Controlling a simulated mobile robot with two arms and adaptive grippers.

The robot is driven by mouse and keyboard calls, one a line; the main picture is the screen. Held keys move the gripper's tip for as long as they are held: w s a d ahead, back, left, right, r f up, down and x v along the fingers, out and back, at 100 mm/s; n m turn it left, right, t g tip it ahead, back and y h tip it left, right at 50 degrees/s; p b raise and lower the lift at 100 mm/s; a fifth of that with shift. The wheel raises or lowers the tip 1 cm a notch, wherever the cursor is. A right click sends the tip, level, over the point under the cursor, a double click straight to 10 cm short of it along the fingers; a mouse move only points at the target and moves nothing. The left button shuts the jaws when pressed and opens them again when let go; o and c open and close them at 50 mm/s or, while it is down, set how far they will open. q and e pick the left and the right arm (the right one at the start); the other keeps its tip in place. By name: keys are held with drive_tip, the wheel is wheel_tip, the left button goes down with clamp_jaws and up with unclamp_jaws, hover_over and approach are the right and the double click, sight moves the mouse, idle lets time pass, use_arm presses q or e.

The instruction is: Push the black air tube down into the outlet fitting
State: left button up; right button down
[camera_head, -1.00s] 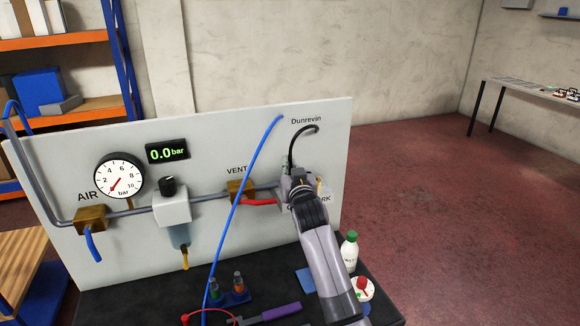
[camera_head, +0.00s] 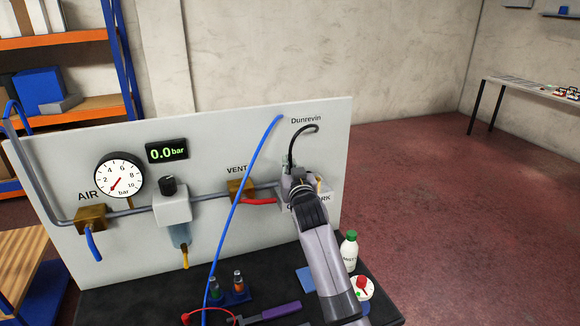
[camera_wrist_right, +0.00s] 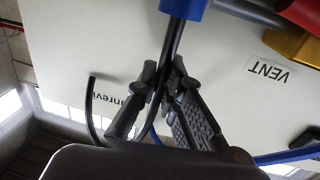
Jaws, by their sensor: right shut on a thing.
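The black air tube (camera_head: 303,130) arcs out of the panel below the word "Dunrevin" and runs down to my right gripper (camera_head: 290,172). In the wrist view my right gripper (camera_wrist_right: 164,80) is shut on the tube (camera_wrist_right: 173,48), with its fingers on either side of it. Beyond the fingertips the tube's end meets a blue collar (camera_wrist_right: 183,8) at the top edge of the picture, which looks like the outlet fitting. The tube lines up with it; how deep it sits I cannot tell. In the head view my gripper hides the fitting. My left gripper is not in view.

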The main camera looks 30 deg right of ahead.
drive_tip(key=shift+f+b, duration=0.35)
drive_tip(key=shift+f, duration=0.2)
drive_tip(key=c, duration=1.6)
unclamp_jaws()
drive_tip(key=shift+c, duration=0.2)
